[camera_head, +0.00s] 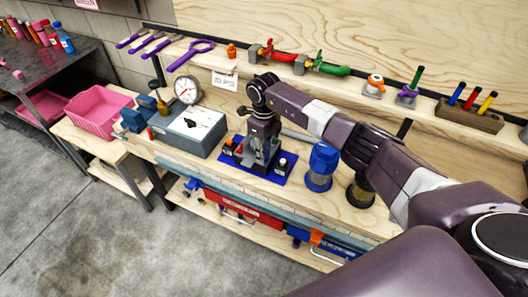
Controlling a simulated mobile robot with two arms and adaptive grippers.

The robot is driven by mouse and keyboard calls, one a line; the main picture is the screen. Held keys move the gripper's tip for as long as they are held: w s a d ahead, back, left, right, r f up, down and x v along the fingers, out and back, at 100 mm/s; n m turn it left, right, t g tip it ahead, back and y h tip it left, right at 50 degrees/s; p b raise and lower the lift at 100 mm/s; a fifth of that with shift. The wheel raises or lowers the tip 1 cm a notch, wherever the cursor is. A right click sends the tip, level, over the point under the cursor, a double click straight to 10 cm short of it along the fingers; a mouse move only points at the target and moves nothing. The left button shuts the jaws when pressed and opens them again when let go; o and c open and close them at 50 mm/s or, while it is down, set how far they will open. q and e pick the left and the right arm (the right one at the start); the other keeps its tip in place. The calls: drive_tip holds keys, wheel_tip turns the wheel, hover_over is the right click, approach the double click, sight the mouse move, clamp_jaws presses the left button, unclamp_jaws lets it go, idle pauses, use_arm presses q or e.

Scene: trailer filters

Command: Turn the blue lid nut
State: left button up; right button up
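A filter housing with a blue lid (324,156) stands upright on the workbench, just right of the blue mat. I take its top as the blue lid nut, but the nut shape is too small to make out. A second housing (360,192) stands to its right, with its top hidden behind my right arm. My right gripper (261,150) points down over the blue mat (276,176), left of and apart from the blue lid. Its fingers are small and dark among the mat's items, so I cannot tell if they hold anything. My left gripper is out of view.
A pressure gauge (187,90) and a grey box (194,130) stand left of the mat. Red-handled (277,54) and green-handled (327,68) valves line the back ledge. A pink bin (100,112) is at the left. A red toolbox (240,211) lies on the lower shelf.

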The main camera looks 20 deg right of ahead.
drive_tip(key=shift+c, duration=0.5)
clamp_jaws()
drive_tip(key=shift+m, duration=0.3)
drive_tip(key=m+b, duration=0.1)
drive_tip(key=m, duration=0.1)
drive_tip(key=shift+m, duration=0.3)
drive_tip(key=m+b, duration=0.1)
drive_tip(key=m, duration=0.2)
drive_tip(key=shift+m, duration=0.3)
drive_tip(key=m, duration=0.4)
drive_tip(key=shift+w+m, duration=0.1)
drive_tip(key=shift+m, duration=0.2)
drive_tip(key=m, duration=0.4)
drive_tip(key=shift+m, duration=0.4)
